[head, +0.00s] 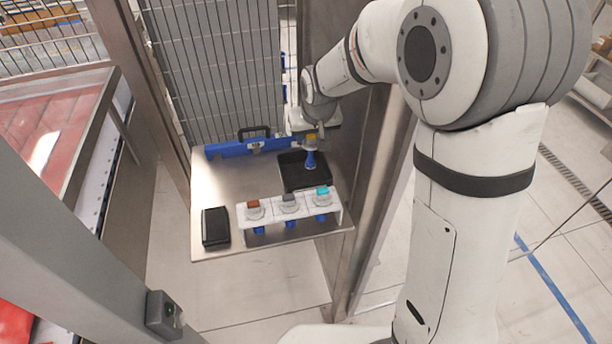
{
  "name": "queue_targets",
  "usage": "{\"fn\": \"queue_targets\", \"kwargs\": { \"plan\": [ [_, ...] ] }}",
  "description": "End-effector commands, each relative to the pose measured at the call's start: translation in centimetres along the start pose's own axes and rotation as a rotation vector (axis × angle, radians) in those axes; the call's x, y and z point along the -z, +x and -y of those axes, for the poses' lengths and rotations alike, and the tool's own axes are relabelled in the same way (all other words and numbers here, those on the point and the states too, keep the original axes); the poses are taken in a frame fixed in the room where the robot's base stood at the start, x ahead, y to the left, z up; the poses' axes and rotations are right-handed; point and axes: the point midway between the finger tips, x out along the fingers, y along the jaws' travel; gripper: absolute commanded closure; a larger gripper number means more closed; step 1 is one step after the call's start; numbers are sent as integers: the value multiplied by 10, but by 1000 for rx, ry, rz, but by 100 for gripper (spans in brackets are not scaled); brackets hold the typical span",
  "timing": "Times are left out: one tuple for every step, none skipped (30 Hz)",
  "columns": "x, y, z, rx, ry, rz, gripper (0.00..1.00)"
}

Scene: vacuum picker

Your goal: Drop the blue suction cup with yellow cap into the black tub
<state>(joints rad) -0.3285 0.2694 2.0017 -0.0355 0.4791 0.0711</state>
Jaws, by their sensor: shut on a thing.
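My gripper (311,134) is at the end of my arm, above the shelf. It is shut on the blue suction cup with yellow cap (310,160), which hangs upright with its blue bellows pointing down. The black tub (291,181) sits on the metal shelf below it. The cup appears over the right part of the tub; its exact height above the tub's floor is hard to tell. The gripper's fingers are small and partly hidden by the wrist.
A white rack (293,209) stands in front of the tub with brown, grey and teal capped cups. A black box (215,227) lies on the metal shelf (205,180) at left. A blue bar (235,149) lies at the back. A metal post (362,190) stands at right.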

Motion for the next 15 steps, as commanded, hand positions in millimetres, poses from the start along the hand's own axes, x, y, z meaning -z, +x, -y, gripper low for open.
{"fn": "queue_targets", "kwargs": {
  "plan": [
    [0,0,0,0,0,0,74],
    [0,0,0,0,0,-1,74],
    [0,0,0,0,0,-1,74],
    [0,0,0,0,1,-1,74],
    [0,0,0,0,1,-1,74],
    [0,0,0,0,1,-1,58],
    [0,0,0,0,1,-1,55],
    [0,0,0,0,1,-1,53],
    [0,0,-1,0,1,-1,50],
    [0,0,-1,0,1,-1,47],
    [0,0,-1,0,1,-1,45],
    [0,0,-1,0,1,-1,41],
    [0,0,-1,0,1,-1,39],
    [0,0,-1,-1,1,-1,36],
    [0,0,-1,-1,1,-1,34]
  ]
}}
